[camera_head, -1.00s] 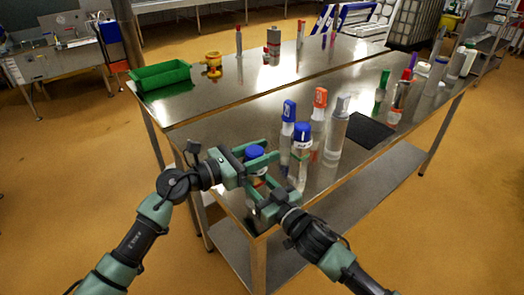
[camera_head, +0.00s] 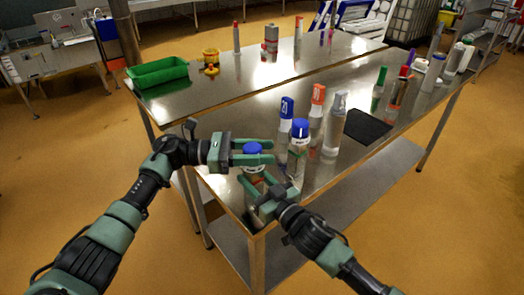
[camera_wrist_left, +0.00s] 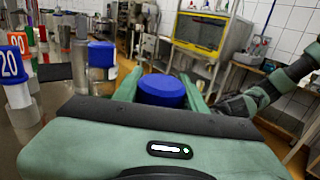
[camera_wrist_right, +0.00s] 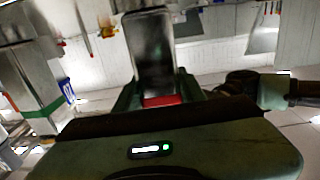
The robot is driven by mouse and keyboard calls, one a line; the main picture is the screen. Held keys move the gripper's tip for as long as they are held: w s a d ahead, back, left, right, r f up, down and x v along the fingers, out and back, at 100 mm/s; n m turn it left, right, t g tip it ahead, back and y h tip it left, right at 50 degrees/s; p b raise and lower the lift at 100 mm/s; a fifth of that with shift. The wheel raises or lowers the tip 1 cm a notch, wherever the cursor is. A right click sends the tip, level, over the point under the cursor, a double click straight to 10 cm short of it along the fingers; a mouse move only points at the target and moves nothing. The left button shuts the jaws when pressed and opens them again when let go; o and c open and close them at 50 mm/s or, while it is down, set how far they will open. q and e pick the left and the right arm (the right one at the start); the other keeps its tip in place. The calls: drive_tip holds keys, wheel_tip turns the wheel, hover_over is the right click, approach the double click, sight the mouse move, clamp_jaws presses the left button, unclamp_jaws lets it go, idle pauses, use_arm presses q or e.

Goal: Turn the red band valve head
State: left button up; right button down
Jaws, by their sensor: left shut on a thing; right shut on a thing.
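The red band valve (camera_head: 253,169) stands upright near the front corner of the steel table. It has a blue head (camera_head: 252,149) on top and a grey body; its red band (camera_wrist_right: 162,101) shows in the right wrist view. My left gripper (camera_head: 268,152) is shut on the blue head from the left, its fingers level. The head sits between the fingers in the left wrist view (camera_wrist_left: 162,90). My right gripper (camera_head: 254,186) is shut on the body lower down, at the red band. The fingers hide part of the body.
Close behind on the steel table (camera_head: 225,125) stand a blue-capped bottle (camera_head: 300,132) and several tagged ones, blue (camera_head: 286,108), orange (camera_head: 318,94) and grey (camera_head: 339,104). A black mat (camera_head: 368,126) lies to the right. A green tray (camera_head: 158,73) sits far left.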

use_arm(q)
drive_tip(key=shift+a+f, duration=0.1)
drive_tip(key=shift+f, duration=0.05)
use_arm(e)
drive_tip(key=shift+a, duration=0.1)
use_arm(q)
drive_tip(key=o, duration=1.4)
drive_tip(key=shift+c, duration=0.2)
drive_tip(key=a, duration=1.2)
drive_tip(key=shift+w, duration=0.25)
use_arm(e)
drive_tip(key=c, duration=0.8)
unclamp_jaws()
drive_tip(key=shift+o, duration=0.2)
